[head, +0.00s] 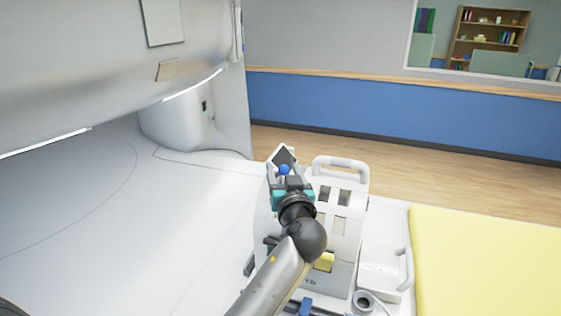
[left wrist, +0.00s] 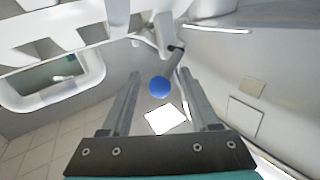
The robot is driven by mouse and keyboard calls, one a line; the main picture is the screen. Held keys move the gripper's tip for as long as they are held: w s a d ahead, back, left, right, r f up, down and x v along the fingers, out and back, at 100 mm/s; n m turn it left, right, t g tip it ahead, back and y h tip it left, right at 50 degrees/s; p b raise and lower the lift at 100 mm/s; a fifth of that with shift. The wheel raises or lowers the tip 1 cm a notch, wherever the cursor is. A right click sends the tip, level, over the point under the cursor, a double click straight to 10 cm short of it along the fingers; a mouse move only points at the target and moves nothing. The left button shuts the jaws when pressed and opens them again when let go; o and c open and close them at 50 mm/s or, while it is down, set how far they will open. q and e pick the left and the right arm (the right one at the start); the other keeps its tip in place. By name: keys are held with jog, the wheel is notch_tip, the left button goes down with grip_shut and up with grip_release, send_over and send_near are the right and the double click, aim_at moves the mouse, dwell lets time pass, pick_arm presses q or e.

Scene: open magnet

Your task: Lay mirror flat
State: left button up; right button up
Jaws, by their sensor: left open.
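The mirror (head: 284,156) appears as a small tilted panel, dark with a pale edge, on top of the white console in the head view. A blue ball knob (head: 284,169) sits just below it. In the left wrist view the knob (left wrist: 159,87) lies between my fingers, and a bright four-sided panel (left wrist: 165,119), likely the mirror, shows below it. My left gripper (head: 284,174) is open around the knob's line of sight; I cannot tell whether the fingers touch it. The gripper and arm hide part of the console. My right gripper is not in view.
The white console (head: 345,205) has a grey-white handle (head: 340,162) on top. A yellow pad (head: 480,260) lies to the right. The large white magnet housing (head: 90,70) overhangs a smooth white surface (head: 90,220) on the left. Wooden floor lies behind.

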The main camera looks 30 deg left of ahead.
pick_arm(q)
jog(key=shift+w, duration=0.1)
grip_shut()
dwell(0.6)
